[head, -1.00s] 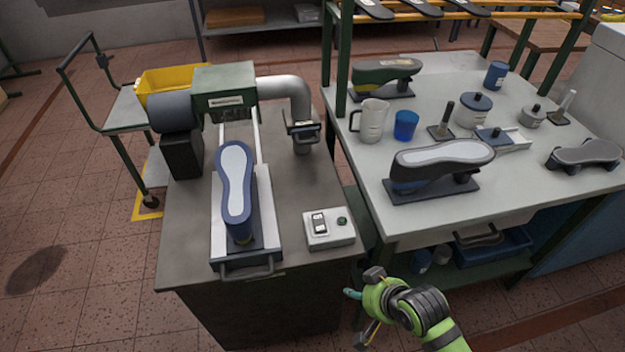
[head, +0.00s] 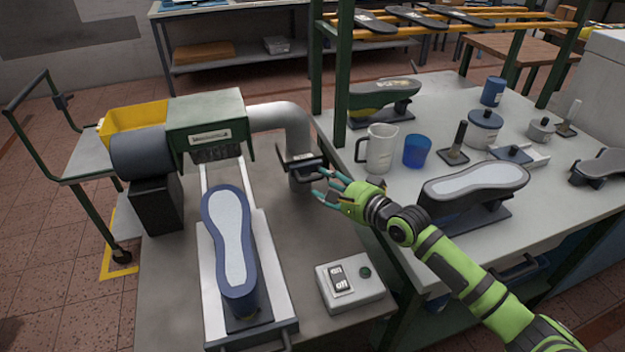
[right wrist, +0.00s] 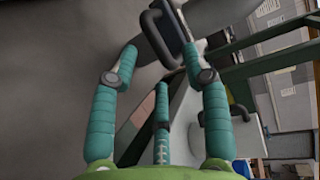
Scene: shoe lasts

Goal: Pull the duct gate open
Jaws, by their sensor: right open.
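The duct gate (head: 299,158) is a dark plate with a dark handle, set across the grey duct (head: 296,122) to the right of the green machine head. In the right wrist view the gate's handle (right wrist: 152,28) is beyond the fingertips, at the top. My right gripper (head: 322,184) is open, with its teal fingers spread and pointing at the gate from the right front. In the right wrist view the open fingers (right wrist: 157,65) have nothing between them. A small gap seems to lie between fingertips and handle. My left gripper is not in view.
A shoe last (head: 231,240) lies on the sliding tray in front of the machine. A switch box (head: 350,284) sits at the bench's right front. A jug (head: 381,149), a blue cup (head: 417,151) and another last (head: 472,182) stand on the right table near my arm.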

